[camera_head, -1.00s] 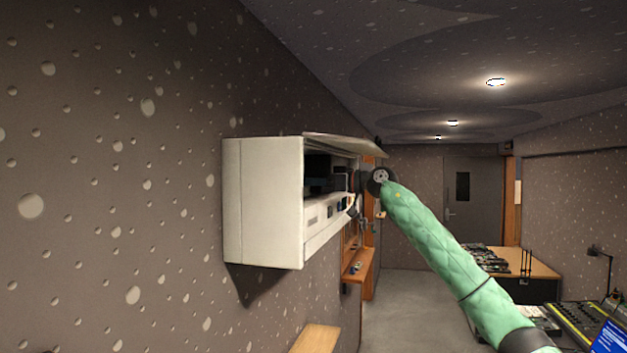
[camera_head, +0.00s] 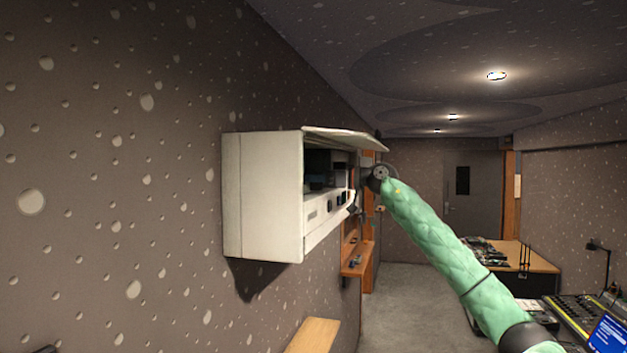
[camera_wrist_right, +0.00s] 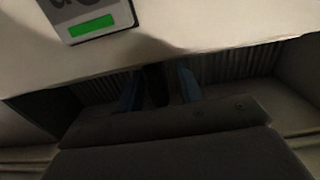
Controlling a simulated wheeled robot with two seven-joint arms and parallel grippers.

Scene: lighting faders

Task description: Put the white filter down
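A white wall unit (camera_head: 262,200) hangs on the left wall with its top flap (camera_head: 342,138) raised and its right side open. My right gripper is at that open side, partly hidden by the unit and flap. In the right wrist view, its two blue fingers (camera_wrist_right: 158,88) stand apart, with a dark upright shape between them that I cannot identify. A pale panel with a green display (camera_wrist_right: 93,25) is above the fingers. Ribbed dark slots lie behind them. I cannot make out a separate white filter. My left gripper is not in view.
A wooden shelf (camera_head: 356,262) is on the wall beyond the unit, and a wooden surface (camera_head: 315,335) lies below it. A desk (camera_head: 528,262) and mixing console (camera_head: 580,315) stand at the right. The grey floor (camera_head: 400,285) between is clear.

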